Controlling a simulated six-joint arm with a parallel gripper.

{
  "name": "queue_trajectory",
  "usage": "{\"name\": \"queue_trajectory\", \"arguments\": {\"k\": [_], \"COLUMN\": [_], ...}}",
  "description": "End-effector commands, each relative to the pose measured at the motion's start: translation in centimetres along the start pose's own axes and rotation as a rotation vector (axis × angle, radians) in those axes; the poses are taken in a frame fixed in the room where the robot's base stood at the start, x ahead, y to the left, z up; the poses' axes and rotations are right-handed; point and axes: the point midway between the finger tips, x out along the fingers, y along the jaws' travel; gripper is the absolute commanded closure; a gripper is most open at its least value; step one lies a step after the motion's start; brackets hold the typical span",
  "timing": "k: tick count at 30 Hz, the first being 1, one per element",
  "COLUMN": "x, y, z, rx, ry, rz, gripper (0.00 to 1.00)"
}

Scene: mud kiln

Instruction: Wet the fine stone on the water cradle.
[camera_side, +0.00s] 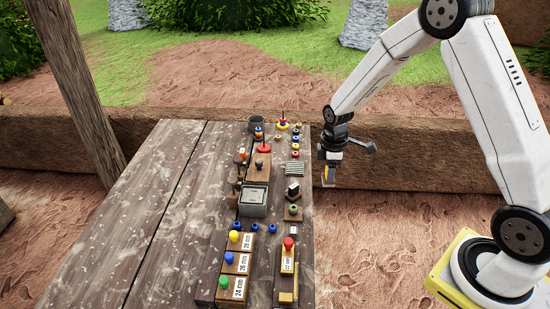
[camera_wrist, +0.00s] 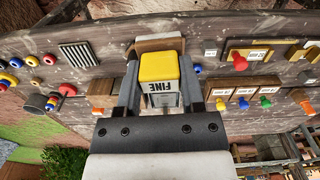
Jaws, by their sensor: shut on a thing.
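My gripper (camera_side: 328,172) is shut on the fine stone, a yellow block marked FINE. In the wrist view the stone (camera_wrist: 159,67) sits between both fingers, its label facing the camera. In the side view the stone (camera_side: 329,181) hangs in the air by the bench's right edge, apart from the bench top. A square grey box with a paler top (camera_side: 253,199) stands on the bench to the left of my gripper. It may be the water cradle; I cannot tell if it holds water. In the wrist view the stone and gripper cover the middle of the bench.
The wooden bench (camera_side: 165,210) is bare on its left. Several labelled blocks with coloured knobs stand at the front.

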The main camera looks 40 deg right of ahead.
Motion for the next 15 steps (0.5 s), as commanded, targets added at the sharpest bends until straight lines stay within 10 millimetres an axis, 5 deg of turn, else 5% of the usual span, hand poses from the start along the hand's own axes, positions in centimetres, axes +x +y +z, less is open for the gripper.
{"name": "queue_trajectory", "arguments": {"k": [1, 2, 6, 15], "x": [0.0, 0.0, 0.0, 0.1], "y": [0.0, 0.0, 0.0, 0.4], "z": [0.0, 0.0, 0.0, -1.0], "rx": [0.000, 0.000, 0.000, -0.003], "ry": [0.000, 0.000, 0.000, 0.000], "rz": [0.000, 0.000, 0.000, 0.000], "gripper": [1.00, 0.57, 0.97, 0.97]}}
